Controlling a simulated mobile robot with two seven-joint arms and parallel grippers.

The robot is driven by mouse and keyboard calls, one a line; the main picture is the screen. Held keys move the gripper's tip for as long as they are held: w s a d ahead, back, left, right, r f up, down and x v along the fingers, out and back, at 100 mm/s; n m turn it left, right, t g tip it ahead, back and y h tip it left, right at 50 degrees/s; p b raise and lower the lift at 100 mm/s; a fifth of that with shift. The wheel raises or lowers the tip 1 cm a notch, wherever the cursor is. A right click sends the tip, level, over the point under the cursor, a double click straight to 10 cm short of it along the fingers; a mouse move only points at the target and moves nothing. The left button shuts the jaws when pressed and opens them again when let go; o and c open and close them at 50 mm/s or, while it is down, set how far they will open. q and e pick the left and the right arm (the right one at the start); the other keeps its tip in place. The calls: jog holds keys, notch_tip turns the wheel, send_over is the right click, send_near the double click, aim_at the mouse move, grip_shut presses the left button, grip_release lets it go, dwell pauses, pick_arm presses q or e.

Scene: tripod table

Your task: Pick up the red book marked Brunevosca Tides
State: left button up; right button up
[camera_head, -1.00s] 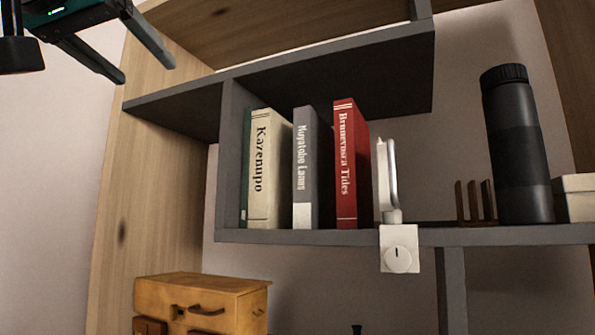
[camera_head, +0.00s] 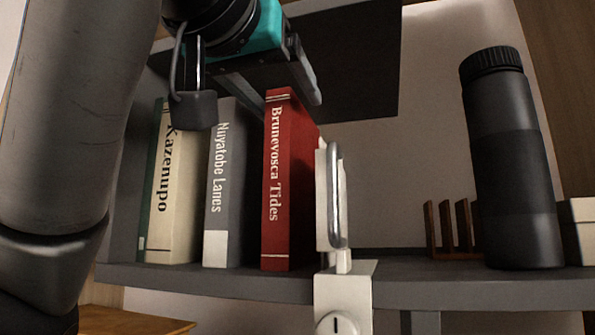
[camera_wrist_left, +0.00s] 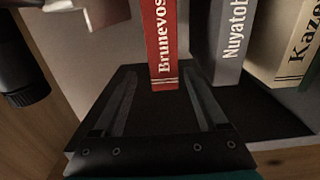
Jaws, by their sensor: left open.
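The red book marked Brunevosca Tides (camera_head: 285,190) stands upright on the grey shelf, spine facing out. It is the rightmost of three labelled books. My left gripper (camera_head: 289,102) is open at the top of the red book, a finger to either side of its upper end. In the left wrist view the red book (camera_wrist_left: 161,45) shows between the two open fingers (camera_wrist_left: 160,80), its top end toward the gripper. Whether the fingers touch it I cannot tell. My right gripper is not in view.
The grey Nuyatobe Lanes book (camera_head: 228,190) and cream Kazenupo book (camera_head: 172,200) stand to the left. A white bookend-like holder with a metal loop (camera_head: 335,210) is close on the right. A black bottle (camera_head: 510,170) and brown slatted rack (camera_head: 450,230) stand farther right.

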pick_arm(q)
jog(key=shift+x, duration=0.85)
jog(key=shift+w+d+p, duration=0.15)
jog(key=shift+w+p, duration=0.15)
jog(key=shift+w, duration=0.3)
jog(key=p+x, duration=0.1)
jog(key=x, duration=0.2)
jog(key=r+p+x, duration=0.1)
jog(key=shift+w+p, duration=0.3)
jog(key=shift+w, duration=0.05)
jog(key=shift+w+f, duration=0.15)
jog(key=shift+w, duration=0.2)
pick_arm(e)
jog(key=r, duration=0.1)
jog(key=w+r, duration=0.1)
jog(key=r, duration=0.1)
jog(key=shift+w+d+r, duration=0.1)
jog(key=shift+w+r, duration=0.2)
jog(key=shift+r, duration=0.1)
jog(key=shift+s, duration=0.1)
pick_arm(q)
jog(key=shift+c, duration=0.7)
grip_shut()
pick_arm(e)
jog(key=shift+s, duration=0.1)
pick_arm(q)
jog(key=shift+s, duration=0.1)
